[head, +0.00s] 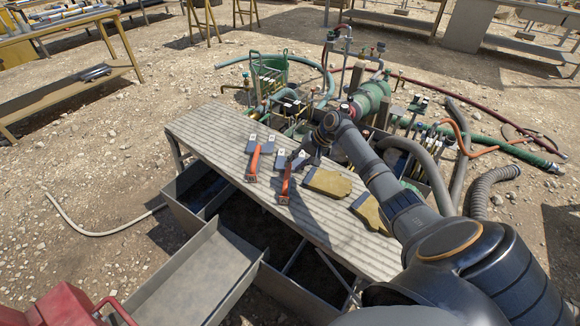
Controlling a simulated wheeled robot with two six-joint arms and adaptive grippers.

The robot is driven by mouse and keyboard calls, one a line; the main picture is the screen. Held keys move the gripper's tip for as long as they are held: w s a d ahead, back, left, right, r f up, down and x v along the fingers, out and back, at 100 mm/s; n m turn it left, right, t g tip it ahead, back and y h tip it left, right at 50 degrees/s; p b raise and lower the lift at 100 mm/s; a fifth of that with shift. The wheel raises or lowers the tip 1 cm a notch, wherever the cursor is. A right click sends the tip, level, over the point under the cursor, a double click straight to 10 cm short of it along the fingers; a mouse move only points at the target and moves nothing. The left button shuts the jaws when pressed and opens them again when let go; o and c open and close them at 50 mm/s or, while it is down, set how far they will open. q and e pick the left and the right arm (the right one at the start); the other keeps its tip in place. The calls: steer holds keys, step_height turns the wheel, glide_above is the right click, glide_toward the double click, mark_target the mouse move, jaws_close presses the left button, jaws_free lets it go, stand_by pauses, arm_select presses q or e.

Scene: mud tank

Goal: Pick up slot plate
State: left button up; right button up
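Several small grey-blue plates with pale square marks lie on the ribbed bench top (345,225). One plate (251,142) is near the far left edge, another plate (268,145) is beside it, and a third plate (280,158) lies nearer the middle. I cannot tell which of them is the slot plate. My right gripper (303,158) is low over the bench, just right of the third plate. Its dark fingers blend with the things below, so its opening and any contact are unclear. My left gripper is out of view.
Two orange-handled tools (253,164) (285,184) and tan gloves (327,182) (369,212) lie on the bench. Behind it are green pipes, hoses and a green pump (370,98). Open grey troughs (200,275) stand in front.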

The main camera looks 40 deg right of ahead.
mark_target(289, 169)
steer(key=x, duration=0.5)
steer(key=shift+s+f+b, duration=0.1)
steer(key=shift+b, duration=0.25)
jaws_close()
steer(key=shift+d+r, duration=0.1)
steer(key=shift+r, duration=0.1)
